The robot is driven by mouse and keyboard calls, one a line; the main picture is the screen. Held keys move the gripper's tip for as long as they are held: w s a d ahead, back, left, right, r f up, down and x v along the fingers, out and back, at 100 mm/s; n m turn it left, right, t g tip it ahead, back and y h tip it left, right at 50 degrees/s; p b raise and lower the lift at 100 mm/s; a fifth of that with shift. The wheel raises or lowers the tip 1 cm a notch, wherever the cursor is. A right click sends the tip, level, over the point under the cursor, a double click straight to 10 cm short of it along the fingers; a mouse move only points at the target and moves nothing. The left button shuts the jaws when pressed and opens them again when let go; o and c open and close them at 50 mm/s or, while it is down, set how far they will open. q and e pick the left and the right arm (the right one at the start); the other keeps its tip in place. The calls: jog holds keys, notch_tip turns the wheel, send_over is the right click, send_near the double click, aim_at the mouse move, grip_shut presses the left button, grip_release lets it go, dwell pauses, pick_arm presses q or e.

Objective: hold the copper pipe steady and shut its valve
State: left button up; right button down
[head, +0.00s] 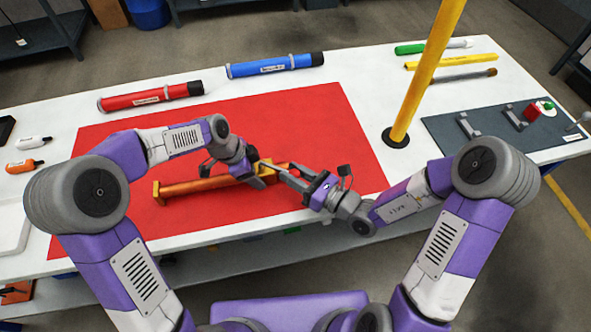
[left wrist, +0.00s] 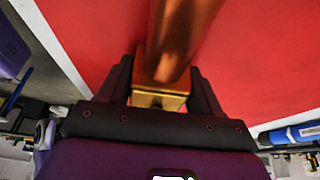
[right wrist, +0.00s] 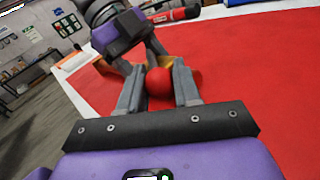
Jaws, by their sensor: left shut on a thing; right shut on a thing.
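The copper pipe (head: 205,186) lies on the red mat (head: 330,130), with a brass block at its left end. It also shows in the left wrist view (left wrist: 182,40). My left gripper (head: 257,172) is shut on the pipe near its right end, with a brass part (left wrist: 160,100) between the fingers. My right gripper (head: 278,168) is shut on the round red valve handle (right wrist: 160,83) at that same end; its fingers sit on either side of it. In the head view the two grippers nearly meet and hide most of the valve. How far the valve is turned cannot be told.
A yellow post (head: 425,70) stands on the white table (head: 365,62) right of the mat. A red tube (head: 150,97) and a blue tube (head: 275,65) lie at the back. A dark board with fittings (head: 465,150) is at the right. The mat's right half is clear.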

jog(key=shift+s+a, duration=0.15)
jog(key=shift+s, duration=0.05)
jog(key=c, duration=0.8)
grip_release()
jog(key=shift+r, duration=5.05)
